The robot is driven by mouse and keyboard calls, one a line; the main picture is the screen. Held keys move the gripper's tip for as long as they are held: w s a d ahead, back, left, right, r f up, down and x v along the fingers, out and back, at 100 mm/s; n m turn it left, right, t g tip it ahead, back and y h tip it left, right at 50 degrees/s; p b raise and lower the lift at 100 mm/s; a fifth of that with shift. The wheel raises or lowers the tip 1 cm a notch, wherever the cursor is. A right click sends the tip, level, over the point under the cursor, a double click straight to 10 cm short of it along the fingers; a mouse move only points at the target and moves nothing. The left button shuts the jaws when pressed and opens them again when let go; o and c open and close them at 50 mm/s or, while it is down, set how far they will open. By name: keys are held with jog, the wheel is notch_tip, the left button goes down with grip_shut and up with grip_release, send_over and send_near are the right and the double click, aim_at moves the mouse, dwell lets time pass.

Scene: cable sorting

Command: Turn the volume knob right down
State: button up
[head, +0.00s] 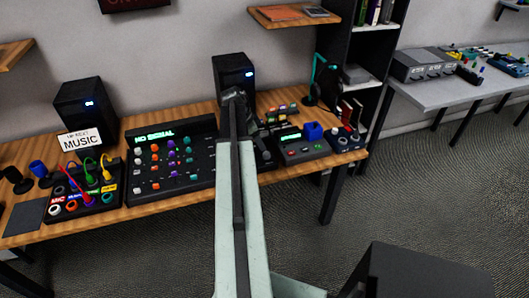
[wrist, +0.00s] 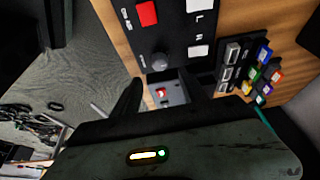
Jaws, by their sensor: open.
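A dark round knob (wrist: 160,62) sits at the near end of a black control panel (wrist: 172,33) in the wrist view. The lettering beside it is too small to read, so I cannot confirm that it is the volume knob. My gripper (wrist: 162,92) is open, with its two dark fingers apart and nothing seen held between them. The knob shows just beyond the fingertips, apart from them. In the head view my gripper (head: 234,95) reaches over the desk in front of a black speaker, and my arm hides part of the equipment below it.
The panel also has a red button (wrist: 147,13) and white buttons (wrist: 198,50). A small grey box with a red switch (wrist: 170,93) lies between the fingers. Coloured blocks (wrist: 265,75) stand to the right. A mixer (head: 170,160) and a speaker (head: 234,68) share the wooden desk.

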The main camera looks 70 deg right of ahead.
aim_at(266, 153)
jog(key=b+x, duration=0.7)
jog(key=x, duration=0.1)
jog(key=shift+w, duration=0.1)
jog(key=shift+r, duration=0.1)
grip_shut()
